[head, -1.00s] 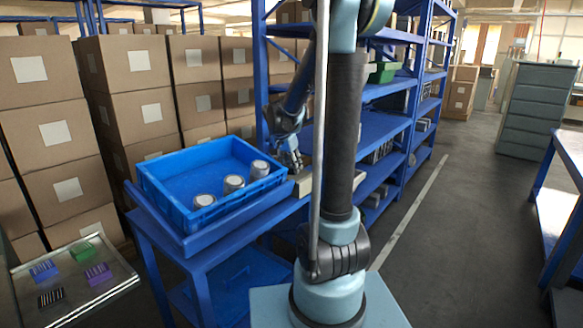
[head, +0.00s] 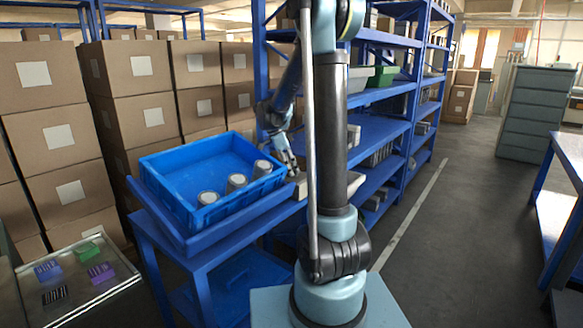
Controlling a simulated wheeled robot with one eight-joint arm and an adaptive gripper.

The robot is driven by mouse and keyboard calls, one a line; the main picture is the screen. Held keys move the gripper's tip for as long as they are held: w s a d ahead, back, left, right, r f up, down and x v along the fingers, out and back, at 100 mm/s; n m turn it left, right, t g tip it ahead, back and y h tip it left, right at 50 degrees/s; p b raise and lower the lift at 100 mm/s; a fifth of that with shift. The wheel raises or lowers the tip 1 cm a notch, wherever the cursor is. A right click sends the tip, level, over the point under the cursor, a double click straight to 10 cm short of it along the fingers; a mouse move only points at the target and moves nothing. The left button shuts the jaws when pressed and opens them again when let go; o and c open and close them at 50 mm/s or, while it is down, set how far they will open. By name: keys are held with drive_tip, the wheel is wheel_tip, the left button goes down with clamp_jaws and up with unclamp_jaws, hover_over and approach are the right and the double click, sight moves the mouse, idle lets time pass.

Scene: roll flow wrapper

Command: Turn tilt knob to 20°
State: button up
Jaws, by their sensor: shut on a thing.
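A blue tote (head: 165,200) holding several grey cans (head: 237,182) sits on a tilted blue platform (head: 232,222) on a blue stand. The tote's far side is higher than its near side, and the cans lie along the near wall. My gripper (head: 292,167) is at the right end of the platform, low beside a pale block (head: 301,188). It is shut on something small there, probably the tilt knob. The knob itself, its scale and any angle marks cannot be made out, being hidden by the fingers or too small.
My own arm column blocks the view just right of the gripper. Blue shelving (head: 385,130) stands behind, and stacked cartons (head: 62,140) stand at left. A tray (head: 85,300) with small coloured items is at front left. The floor (head: 455,250) at right is clear.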

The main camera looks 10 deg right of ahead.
drive_tip(key=shift+o, duration=0.5)
drive_tip(key=shift+s+m, duration=0.2)
drive_tip(key=shift+m, duration=0.1)
drive_tip(key=shift+w+f, duration=0.2)
drive_tip(key=shift+w, duration=0.05)
drive_tip(key=shift+c, duration=0.5)
drive_tip(key=o, duration=0.8)
drive_tip(key=shift+w, duration=0.1)
